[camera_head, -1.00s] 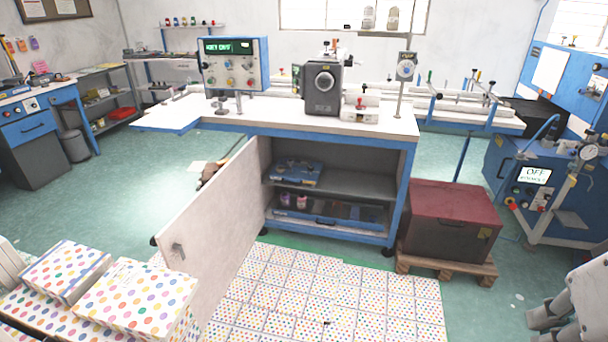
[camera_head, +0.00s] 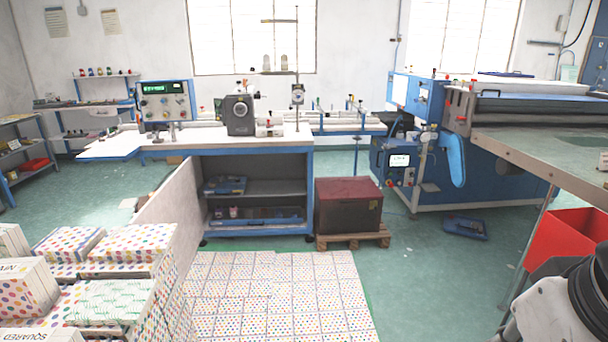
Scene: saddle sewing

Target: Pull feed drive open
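No part in view carries a label I can read as the feed drive. The sewing bench (camera_head: 240,145) stands at the centre back. On it are a blue control box (camera_head: 165,100) with a green display and a dark grey machine head (camera_head: 238,113) with a round front. The cabinet under the bench is open at the front, and its pale door (camera_head: 168,205) is swung out toward me on the left. At the right is a blue machine (camera_head: 402,155) with a small screen panel. Part of my arm shows at the lower right; my gripper is not in view.
Stacks of dotted boxes (camera_head: 110,300) fill the lower left, and dotted sheets (camera_head: 280,295) cover the floor ahead. A dark red crate (camera_head: 348,205) sits on a wooden pallet. A red bin (camera_head: 565,245) is at the right under a table (camera_head: 540,150).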

